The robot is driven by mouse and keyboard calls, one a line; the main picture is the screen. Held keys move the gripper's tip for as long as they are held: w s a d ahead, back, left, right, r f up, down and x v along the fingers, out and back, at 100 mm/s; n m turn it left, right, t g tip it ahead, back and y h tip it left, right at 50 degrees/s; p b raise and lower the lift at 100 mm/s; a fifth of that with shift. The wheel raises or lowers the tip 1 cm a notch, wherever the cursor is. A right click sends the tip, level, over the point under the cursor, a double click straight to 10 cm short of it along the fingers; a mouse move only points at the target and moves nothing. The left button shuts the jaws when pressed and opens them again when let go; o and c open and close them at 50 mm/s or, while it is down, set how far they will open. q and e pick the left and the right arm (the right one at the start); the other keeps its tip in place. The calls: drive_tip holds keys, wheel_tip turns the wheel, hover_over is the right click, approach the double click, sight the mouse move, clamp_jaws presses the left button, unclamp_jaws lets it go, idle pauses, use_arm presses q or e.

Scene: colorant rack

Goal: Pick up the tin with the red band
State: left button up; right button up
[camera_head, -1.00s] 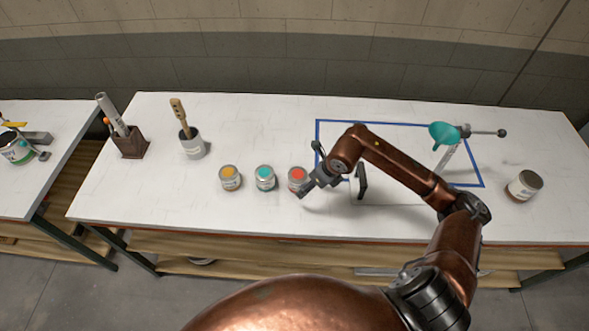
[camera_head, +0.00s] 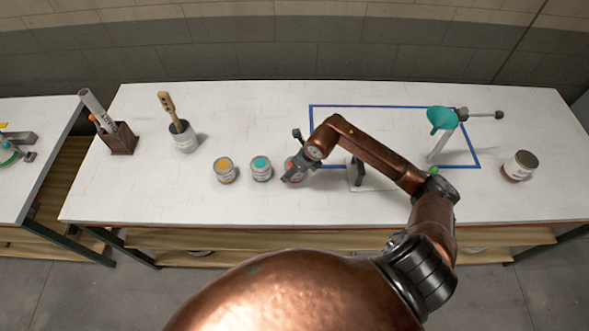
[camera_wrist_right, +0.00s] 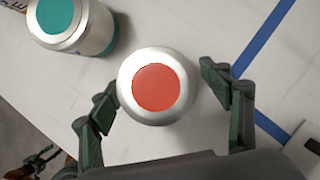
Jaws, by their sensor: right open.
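The tin with the red disc on its lid (camera_head: 291,166) stands on the white table, the rightmost of three small tins. In the head view my gripper partly hides it, and its side band cannot be made out. In the right wrist view its red and silver lid (camera_wrist_right: 155,87) faces the camera. My right gripper (camera_head: 294,157) is open at this tin.
A teal-lidded tin (camera_head: 262,169) stands close left of the red one, with a yellow-lidded tin (camera_head: 225,170) beyond. A brush pot (camera_head: 184,140) and pen holder (camera_head: 119,139) are further left.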

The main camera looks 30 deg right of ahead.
drive_tip(key=c, duration=1.2)
use_arm(q)
drive_tip(key=shift+s, duration=0.1)
use_arm(e)
drive_tip(key=shift+c, duration=0.8)
